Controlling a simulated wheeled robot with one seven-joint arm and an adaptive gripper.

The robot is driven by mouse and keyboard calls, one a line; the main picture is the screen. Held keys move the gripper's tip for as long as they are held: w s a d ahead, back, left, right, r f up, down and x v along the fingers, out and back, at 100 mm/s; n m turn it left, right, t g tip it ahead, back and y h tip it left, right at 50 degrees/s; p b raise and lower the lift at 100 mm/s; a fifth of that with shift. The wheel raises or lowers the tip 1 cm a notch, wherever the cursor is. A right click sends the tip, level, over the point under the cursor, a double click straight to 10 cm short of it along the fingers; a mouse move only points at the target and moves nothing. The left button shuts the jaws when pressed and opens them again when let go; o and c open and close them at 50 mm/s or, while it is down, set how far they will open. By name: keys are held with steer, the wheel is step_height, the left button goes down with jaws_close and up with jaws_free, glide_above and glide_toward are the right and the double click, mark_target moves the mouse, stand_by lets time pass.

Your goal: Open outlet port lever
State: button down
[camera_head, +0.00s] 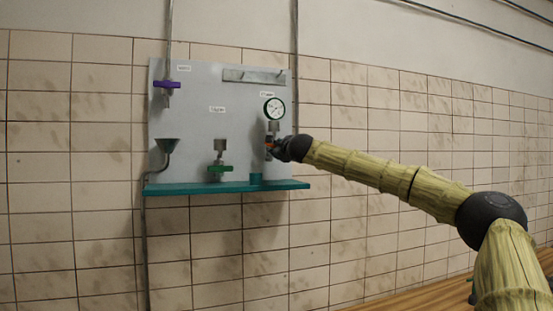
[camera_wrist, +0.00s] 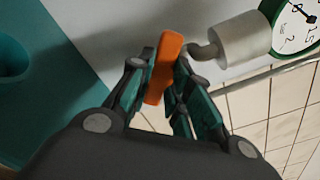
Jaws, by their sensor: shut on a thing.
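An orange lever (camera_wrist: 164,58) lies between the two fingers of my gripper (camera_wrist: 161,75) in the wrist view. The fingers are closed on it from both sides, and its upper end sticks out past them. A light cylindrical fitting (camera_wrist: 242,40) and a round gauge (camera_wrist: 298,22) sit just to the right of it. In the head view, my gripper (camera_head: 279,149) is at the right side of the grey panel, below the gauge (camera_head: 274,109). Only a small bit of the orange lever (camera_head: 269,146) shows there; the rest is hidden.
A teal shelf (camera_head: 220,187) runs under the grey panel (camera_head: 195,115). The panel carries a purple handle (camera_head: 167,85), a funnel (camera_head: 167,145) and a green handle (camera_head: 219,169), all left of my gripper. A teal cup (camera_head: 256,179) stands below it. The tiled wall to the right is clear.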

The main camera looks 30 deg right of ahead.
steer(key=m+b, duration=0.7)
steer(key=m, duration=0.2)
steer(key=shift+m+b, duration=0.3)
steer(key=shift+m, duration=0.1)
steer(key=shift+r, duration=0.15)
steer(key=c, duration=1.3)
jaws_free()
steer(key=v, duration=1.2)
